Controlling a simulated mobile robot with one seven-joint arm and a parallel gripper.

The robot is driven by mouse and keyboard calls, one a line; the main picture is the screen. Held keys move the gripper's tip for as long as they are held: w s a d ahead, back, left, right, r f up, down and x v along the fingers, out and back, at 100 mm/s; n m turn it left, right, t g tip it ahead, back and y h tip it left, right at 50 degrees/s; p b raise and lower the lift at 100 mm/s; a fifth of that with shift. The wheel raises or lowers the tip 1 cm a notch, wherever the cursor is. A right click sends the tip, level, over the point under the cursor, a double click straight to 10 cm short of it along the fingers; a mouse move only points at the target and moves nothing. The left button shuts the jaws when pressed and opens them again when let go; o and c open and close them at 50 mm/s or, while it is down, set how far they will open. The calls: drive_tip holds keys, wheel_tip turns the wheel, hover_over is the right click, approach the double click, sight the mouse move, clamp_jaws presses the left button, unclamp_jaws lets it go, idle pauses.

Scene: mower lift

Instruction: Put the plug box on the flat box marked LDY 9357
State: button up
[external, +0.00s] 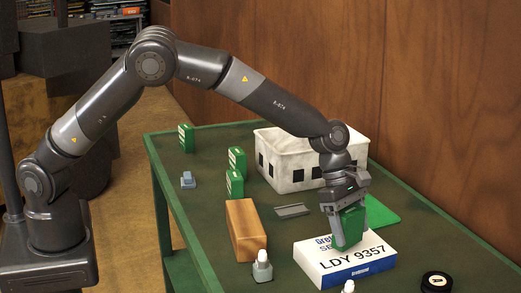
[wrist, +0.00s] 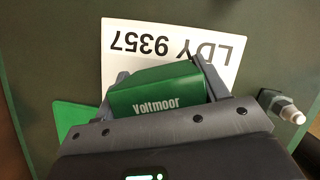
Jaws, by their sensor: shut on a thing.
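The flat box marked LDY 9357 (external: 318,262) is white with a blue lower side and lies on the green table; its white top also shows in the wrist view (wrist: 125,68). My gripper (external: 347,215) is shut on a green box lettered Voltmoor (wrist: 158,90), the plug box, which also shows in the external view (external: 348,228). The plug box is over the flat box's top, tilted in the external view. Its lower end looks at or very near the top; I cannot tell whether they touch.
A white crate (external: 284,150) stands behind, with a green flat piece (external: 382,212) beside it. A wooden block (external: 246,230) and a grey-white plug (external: 262,266) are at left. Green boxes (external: 237,160) stand farther left. A black round item (external: 436,282) lies at front right.

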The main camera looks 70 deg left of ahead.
drive_tip(key=shift+f, duration=0.4)
drive_tip(key=shift+f, duration=0.15)
drive_tip(key=o, duration=1.1)
